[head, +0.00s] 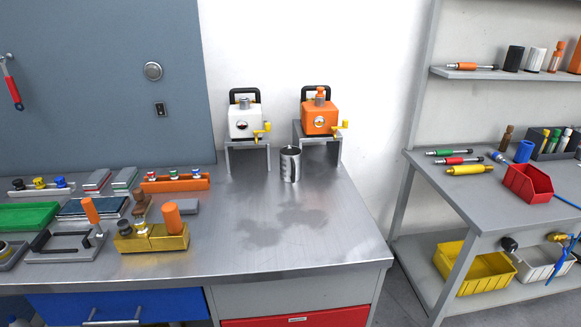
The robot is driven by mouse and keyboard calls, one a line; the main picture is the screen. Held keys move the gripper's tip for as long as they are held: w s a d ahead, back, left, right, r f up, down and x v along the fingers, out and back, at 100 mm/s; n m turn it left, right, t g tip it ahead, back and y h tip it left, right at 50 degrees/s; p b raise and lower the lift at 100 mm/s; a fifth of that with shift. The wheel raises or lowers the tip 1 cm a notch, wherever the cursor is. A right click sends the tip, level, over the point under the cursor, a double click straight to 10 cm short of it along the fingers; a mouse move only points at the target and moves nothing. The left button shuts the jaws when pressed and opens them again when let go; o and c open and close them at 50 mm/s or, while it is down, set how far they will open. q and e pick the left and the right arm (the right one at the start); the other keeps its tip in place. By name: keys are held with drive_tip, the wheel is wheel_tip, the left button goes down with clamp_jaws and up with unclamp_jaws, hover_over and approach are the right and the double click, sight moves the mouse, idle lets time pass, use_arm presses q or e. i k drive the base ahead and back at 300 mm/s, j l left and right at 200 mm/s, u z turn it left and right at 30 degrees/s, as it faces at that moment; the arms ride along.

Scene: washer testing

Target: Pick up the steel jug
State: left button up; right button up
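The steel jug (291,166) stands upright on the metal workbench (310,222), towards its back right, in the head view. It is a shiny grey cylinder, in front of and between two small stands. Nothing touches it from the front. Neither of my grippers shows in the head view.
A white canister (244,120) and an orange canister (319,117), both with yellow taps, sit on stands behind the jug. A gold block fixture (152,238) and several tools crowd the bench's left. The bench front right is clear. A grey shelf (470,200) with bins stands right.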

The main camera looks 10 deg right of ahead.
sight(290, 157)
drive_tip(key=i+l+u, duration=0.25)
drive_tip(key=l+u, duration=0.3)
drive_tip(key=i+l+u, duration=0.25)
drive_tip(key=l+u, duration=0.25)
drive_tip(key=l, duration=0.15)
drive_tip(key=k, duration=0.05)
